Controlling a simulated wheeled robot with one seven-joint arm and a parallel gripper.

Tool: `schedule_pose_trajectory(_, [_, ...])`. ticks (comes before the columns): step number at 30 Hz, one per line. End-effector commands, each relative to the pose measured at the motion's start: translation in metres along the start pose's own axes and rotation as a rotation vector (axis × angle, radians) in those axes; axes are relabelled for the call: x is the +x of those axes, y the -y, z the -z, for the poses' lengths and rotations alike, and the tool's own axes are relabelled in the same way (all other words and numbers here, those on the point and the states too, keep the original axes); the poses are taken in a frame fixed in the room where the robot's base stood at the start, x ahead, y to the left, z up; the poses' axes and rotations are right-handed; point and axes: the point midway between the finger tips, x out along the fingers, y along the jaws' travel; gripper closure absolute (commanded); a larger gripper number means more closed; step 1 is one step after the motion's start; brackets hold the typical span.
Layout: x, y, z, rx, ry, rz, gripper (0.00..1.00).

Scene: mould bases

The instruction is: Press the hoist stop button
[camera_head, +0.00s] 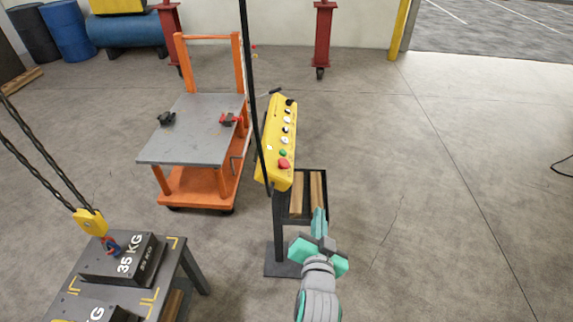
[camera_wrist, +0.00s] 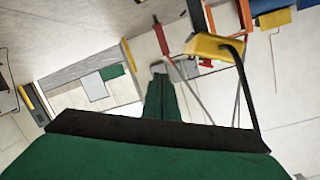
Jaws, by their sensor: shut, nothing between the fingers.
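The labels are too small to read. My gripper (camera_head: 320,213) is shut and empty, below and to the right of the box, apart from it. In the wrist view the closed fingers (camera_wrist: 160,85) point away, and the yellow box (camera_wrist: 208,47) is to their upper right; its buttons cannot be made out there.
A dark stand (camera_head: 278,225) with a wood-slatted shelf is beneath the box. An orange cart (camera_head: 190,188) with a grey top (camera_head: 190,140) is to the left. A 35 KG weight (camera_head: 118,262) sits on a table at lower left, by a hoist hook (camera_head: 110,243). The floor at right is clear.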

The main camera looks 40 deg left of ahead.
Motion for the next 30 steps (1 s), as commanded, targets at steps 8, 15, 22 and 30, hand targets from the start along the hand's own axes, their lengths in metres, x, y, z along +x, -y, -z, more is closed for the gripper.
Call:
schedule_pose_trajectory(8, [0.026,0.081,0.05,0.009,0.057,0.12,1.0])
schedule_pose_trajectory(15, [0.029,0.108,0.063,0.009,0.084,0.155,1.0])
schedule_pose_trajectory(22, [0.029,0.107,0.065,0.01,0.085,0.154,1.0])
schedule_pose_trajectory(30, [0.033,0.107,0.064,0.01,0.083,0.152,1.0])
